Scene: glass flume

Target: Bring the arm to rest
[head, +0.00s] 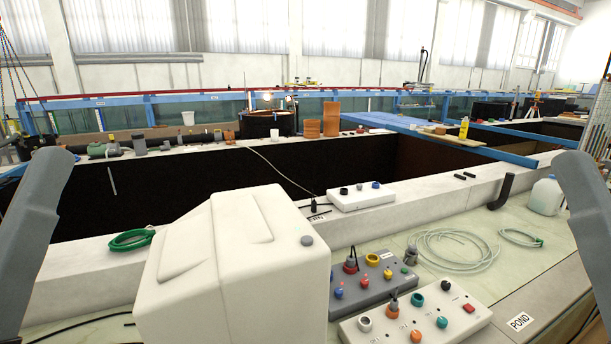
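Both of my grippers are out of view. Only grey links of my arms show, one rising at the left edge and one at the right edge of the head view. Neither visible link touches anything on the bench (455,275). Whether the grippers are open or hold anything is hidden.
A white box (361,197) sits on the ledge before a dark open basin (350,165).

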